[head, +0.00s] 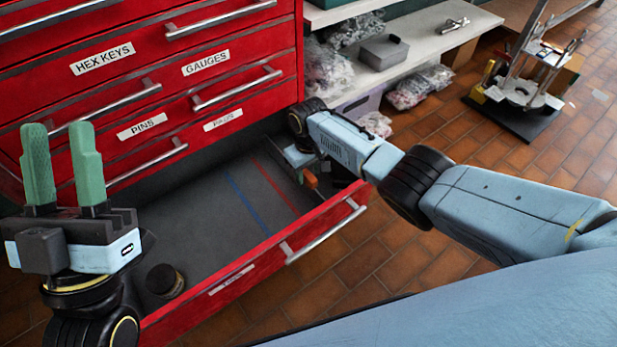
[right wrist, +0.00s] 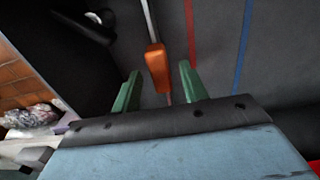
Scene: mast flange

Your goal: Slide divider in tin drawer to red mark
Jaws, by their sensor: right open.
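The open red drawer (head: 232,280) has a grey floor with a red line (head: 275,186) and a blue line (head: 246,204) across it. The divider shows as a thin pale bar with an orange grip (head: 310,180), to the right of the red line. In the right wrist view, the orange grip (right wrist: 156,68) lies between the two green fingers of my right gripper (right wrist: 158,82), with gaps on both sides. That gripper is open; my arm largely hides it in the head view. The red line (right wrist: 191,35) is right of the grip. My left gripper (head: 62,130) is open and empty, fingers up.
Closed red drawers (head: 150,80) with bar handles rise behind the open one. A dark round object (head: 165,281) sits near its left end. A pale shelf (head: 425,45) holds a grey box (head: 384,51) and bags.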

